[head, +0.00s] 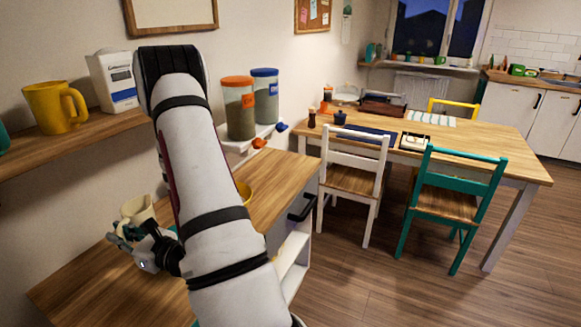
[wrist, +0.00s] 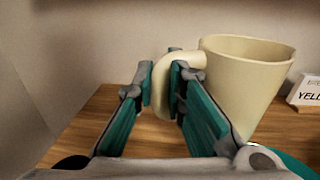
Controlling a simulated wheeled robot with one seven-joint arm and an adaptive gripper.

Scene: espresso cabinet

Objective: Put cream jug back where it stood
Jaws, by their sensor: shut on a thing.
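The cream jug (wrist: 250,85) is a plain cream-coloured vessel with a handle (wrist: 168,72) on its left side in the wrist view. My gripper (wrist: 163,88) has its teal-lined fingers on either side of that handle and is shut on it. The jug looks upright, with the wooden cabinet top below and behind it. In the head view the jug (head: 138,210) shows at the left, just behind my gripper (head: 135,238), and is partly hidden by it. I cannot tell whether the jug's base touches the wood.
A white card (wrist: 306,92) with partly cut-off lettering stands right of the jug. A shelf (head: 75,140) above holds a yellow mug (head: 55,107) and a white carton (head: 112,82).

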